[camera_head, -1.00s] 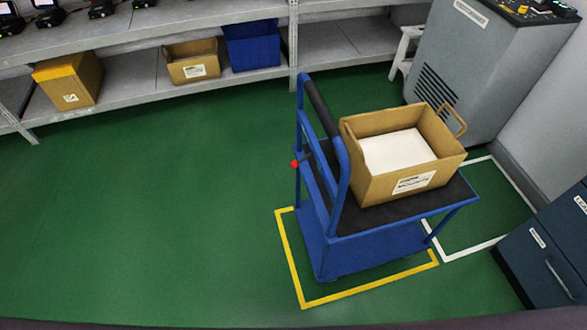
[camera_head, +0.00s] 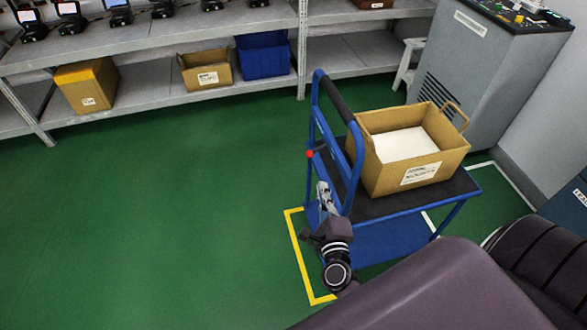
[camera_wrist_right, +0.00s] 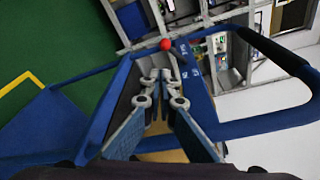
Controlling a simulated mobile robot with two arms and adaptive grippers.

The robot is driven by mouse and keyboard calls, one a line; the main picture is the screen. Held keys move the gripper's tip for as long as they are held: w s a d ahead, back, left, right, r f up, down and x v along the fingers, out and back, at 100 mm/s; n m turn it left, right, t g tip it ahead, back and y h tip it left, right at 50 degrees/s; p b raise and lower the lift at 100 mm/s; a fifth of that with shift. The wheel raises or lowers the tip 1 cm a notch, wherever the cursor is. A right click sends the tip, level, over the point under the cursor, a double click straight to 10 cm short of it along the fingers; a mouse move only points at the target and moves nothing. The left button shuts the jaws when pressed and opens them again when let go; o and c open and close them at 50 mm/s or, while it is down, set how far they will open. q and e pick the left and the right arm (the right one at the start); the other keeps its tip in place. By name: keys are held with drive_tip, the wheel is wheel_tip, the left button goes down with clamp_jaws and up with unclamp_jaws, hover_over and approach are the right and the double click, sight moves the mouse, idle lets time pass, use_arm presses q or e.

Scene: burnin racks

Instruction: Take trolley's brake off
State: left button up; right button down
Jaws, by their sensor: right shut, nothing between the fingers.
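The blue trolley (camera_head: 385,236) stands on the green floor, partly inside a yellow floor outline. Its brake's red knob (camera_head: 310,153) sticks out at the left side, by the upright below the push handle (camera_head: 334,102). My right gripper (camera_head: 323,190) is shut and empty, a little below the knob and beside the trolley's frame. In the right wrist view the red knob (camera_wrist_right: 166,45) shows beyond the fingertips (camera_wrist_right: 162,76), apart from them. A blue plate with white marks, too small to read, is right of the fingers. My left gripper is not in view.
A cardboard box (camera_head: 420,176) with white contents rides on the trolley's top deck. Grey shelves (camera_head: 150,105) with boxes and a blue bin stand at the back. A grey cabinet (camera_head: 485,85) is behind the trolley. The floor on the left is free.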

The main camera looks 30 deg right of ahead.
sight(317, 149)
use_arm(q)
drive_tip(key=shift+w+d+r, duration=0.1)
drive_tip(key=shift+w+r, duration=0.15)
use_arm(e)
drive_tip(key=r+x, duration=0.1)
drive_tip(key=x, duration=0.9)
drive_tip(key=shift+m, duration=0.3)
